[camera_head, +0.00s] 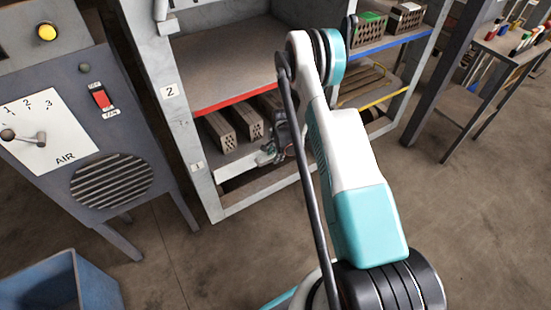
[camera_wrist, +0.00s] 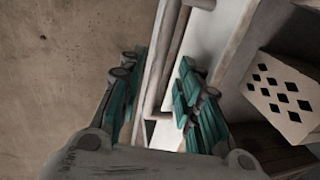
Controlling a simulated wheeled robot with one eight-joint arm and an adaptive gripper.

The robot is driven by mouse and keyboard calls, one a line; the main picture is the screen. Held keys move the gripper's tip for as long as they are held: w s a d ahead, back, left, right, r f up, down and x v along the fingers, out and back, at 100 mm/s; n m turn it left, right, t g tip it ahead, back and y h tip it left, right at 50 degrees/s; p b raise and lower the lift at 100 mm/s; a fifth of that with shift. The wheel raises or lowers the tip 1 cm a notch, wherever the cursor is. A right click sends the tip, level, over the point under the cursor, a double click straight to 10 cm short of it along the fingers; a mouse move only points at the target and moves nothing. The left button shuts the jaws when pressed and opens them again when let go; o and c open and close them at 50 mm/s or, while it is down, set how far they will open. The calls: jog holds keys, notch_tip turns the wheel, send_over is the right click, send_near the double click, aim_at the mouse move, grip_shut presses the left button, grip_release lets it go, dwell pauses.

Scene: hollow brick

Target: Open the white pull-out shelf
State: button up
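The white pull-out shelf (camera_head: 233,163) is the low shelf at the left of the rack, with hollow bricks on it. In the wrist view its pale front edge and a bar-like handle (camera_wrist: 172,55) run between my fingers. My gripper (camera_head: 272,152) is at the right part of the shelf's front edge, partly hidden behind my arm in the head view. In the wrist view my gripper (camera_wrist: 160,95) has its teal fingers apart, one on each side of the handle. A bright gap shows beside the right finger; contact with the handle is not clear.
A red-edged shelf (camera_head: 235,103) is above the white one. Blue-edged (camera_head: 392,42) and yellow-edged (camera_head: 385,98) shelves are to the right. A grey air cabinet (camera_head: 75,130) and a blue bin (camera_head: 65,285) stand at the left. The floor before the rack is clear.

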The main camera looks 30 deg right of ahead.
jog(key=shift+w+f, duration=0.15)
jog(key=shift+f, duration=0.65)
jog(key=shift+c, duration=0.5)
grip_shut()
